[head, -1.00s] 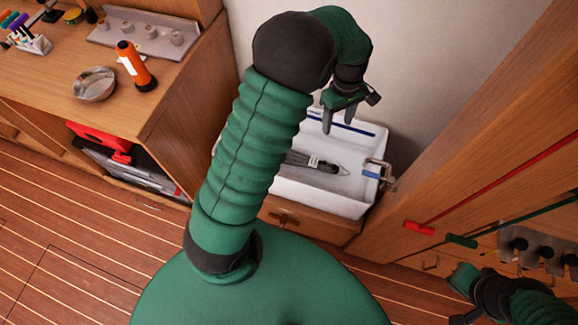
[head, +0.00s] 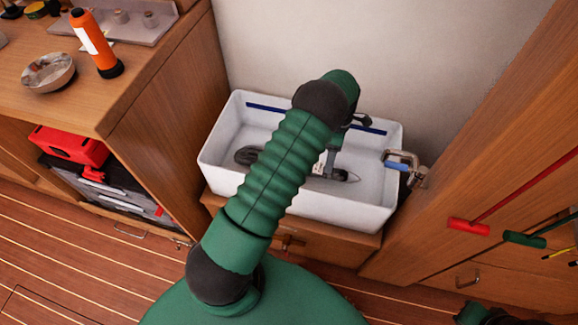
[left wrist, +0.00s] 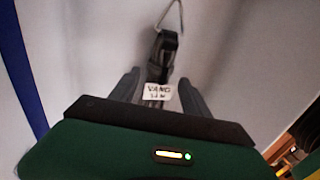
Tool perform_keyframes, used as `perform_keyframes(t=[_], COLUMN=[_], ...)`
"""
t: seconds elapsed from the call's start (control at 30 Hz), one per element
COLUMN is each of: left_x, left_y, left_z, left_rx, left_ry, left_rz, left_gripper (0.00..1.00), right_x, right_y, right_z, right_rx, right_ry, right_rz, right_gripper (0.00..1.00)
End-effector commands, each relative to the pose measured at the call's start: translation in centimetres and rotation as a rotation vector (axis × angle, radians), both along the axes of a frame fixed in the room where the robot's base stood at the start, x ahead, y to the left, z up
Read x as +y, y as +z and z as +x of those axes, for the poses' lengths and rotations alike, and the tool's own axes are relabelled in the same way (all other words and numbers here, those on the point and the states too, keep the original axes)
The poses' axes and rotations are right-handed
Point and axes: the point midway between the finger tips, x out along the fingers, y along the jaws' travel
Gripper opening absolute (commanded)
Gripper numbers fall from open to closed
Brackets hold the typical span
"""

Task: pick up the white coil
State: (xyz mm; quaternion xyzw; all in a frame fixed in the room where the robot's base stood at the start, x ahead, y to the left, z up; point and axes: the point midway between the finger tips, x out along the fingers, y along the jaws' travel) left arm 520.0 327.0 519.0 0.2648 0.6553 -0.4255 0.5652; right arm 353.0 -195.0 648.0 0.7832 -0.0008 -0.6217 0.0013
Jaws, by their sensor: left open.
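A dark grey coiled line (head: 248,155) lies in a white bin (head: 342,212); no white coil shows. Its white label reading "VANG" (left wrist: 158,91) and its narrow end with a pale loop show in the left wrist view. In the head view my left arm covers its middle. My left gripper (head: 332,165) is inside the bin over the coil's right part. In the left wrist view the left gripper (left wrist: 160,94) is open, with one finger on each side of the coil near the label. Whether the fingers touch it, I cannot tell.
A metal clamp with a blue part (head: 402,162) sits on the bin's right rim. A wooden counter at left holds an orange torch (head: 95,42) and a metal bowl (head: 48,72). A wooden panel with a red-handled tool (head: 468,227) stands at right.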

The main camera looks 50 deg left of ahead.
Motion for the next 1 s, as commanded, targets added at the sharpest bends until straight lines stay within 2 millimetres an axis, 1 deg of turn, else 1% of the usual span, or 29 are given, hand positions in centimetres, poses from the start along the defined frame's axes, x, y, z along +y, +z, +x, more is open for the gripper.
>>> perform_keyframes(t=[0.07, 0.2, 0.3, 0.37, 0.53, 0.57, 0.93, 0.97, 1.0], left_x=[-0.2, -0.4, -0.6, -0.7, -0.7, -0.7, -0.7, -0.7, -0.7], left_y=[-0.9, -3.6, -5.1, -5.3, -5.2, -5.2, -5.1, -5.1, -5.1], left_z=[-0.1, -0.3, -0.7, -0.8, -0.9, -0.9, -0.8, -0.8, -0.8], left_rx=[0.001, 0.001, 0.002, 0.001, 0.001, 0.002, 0.000, 0.000, -0.001], left_ry=[-0.001, -0.002, -0.001, -0.001, -0.001, -0.001, -0.002, -0.002, -0.002], left_rz=[-0.001, -0.001, 0.000, -0.001, 0.000, 0.000, 0.000, 0.000, 0.000], left_gripper=[0.55, 0.55, 0.55, 0.55, 0.55, 0.52, 0.04, 0.00, 0.00], right_x=[0.0, 0.0, 0.0, 0.0, 0.0, 0.0, 0.0, 0.0, 0.0], right_y=[-0.6, -2.4, -3.0, -3.0, -2.8, -2.8, -2.8, -2.8, -2.8], right_z=[0.0, 0.0, 0.0, 0.0, 0.0, 0.0, 0.0, 0.0, 0.0], right_rx=[0.000, 0.000, 0.001, 0.001, 0.000, 0.000, 0.000, 0.000, 0.000], right_ry=[0.000, 0.000, 0.000, 0.000, 0.000, 0.000, 0.000, 0.000, 0.000], right_rz=[0.000, 0.000, 0.000, 0.000, 0.000, 0.000, 0.000, 0.000, 0.000], right_gripper=[0.00, 0.00, 0.00, 0.00, 0.00, 0.00, 0.00, 0.00, 0.00])
